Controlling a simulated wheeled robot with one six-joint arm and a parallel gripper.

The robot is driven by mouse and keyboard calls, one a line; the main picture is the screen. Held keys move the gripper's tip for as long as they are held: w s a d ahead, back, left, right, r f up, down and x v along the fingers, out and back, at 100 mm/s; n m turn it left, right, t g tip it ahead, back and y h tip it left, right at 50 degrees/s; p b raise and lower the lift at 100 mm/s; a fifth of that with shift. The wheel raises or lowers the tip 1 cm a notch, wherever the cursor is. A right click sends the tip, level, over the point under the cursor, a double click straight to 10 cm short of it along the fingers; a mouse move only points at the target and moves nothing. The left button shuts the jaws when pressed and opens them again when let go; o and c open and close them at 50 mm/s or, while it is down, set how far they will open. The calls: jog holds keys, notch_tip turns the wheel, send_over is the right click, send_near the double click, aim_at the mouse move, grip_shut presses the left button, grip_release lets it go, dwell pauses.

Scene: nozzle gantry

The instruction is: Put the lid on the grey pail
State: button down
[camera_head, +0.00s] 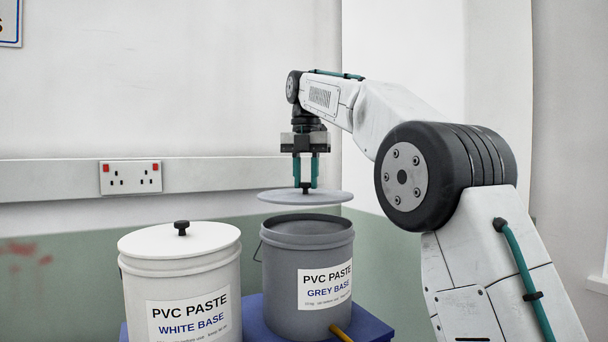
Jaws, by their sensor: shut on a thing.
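The grey pail (311,268) stands upright on a blue stand, with its top open and a label reading PVC PASTE GREY BASE. My gripper (305,184) points straight down above it and is shut on the black knob of the grey lid (280,197). The lid hangs level a little above the pail's rim, with a gap between them. It sits over the pail's mouth, and its edges reach about as wide as the rim. The inside of the pail is mostly hidden.
A white pail (150,285) with a white lid (205,238) and black knob stands close at the left. The blue stand (367,325) has a yellow piece (340,333) at its front. A wall trunking with a socket (130,177) runs behind.

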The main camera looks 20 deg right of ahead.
aim_at(307, 189)
jog(key=shift+d+f, duration=0.2)
jog(key=shift+f, duration=2.65)
jog(key=shift+f, duration=0.2)
jog(key=c, duration=0.6)
grip_release()
jog(key=shift+r, duration=0.1)
jog(key=shift+r, duration=3.4)
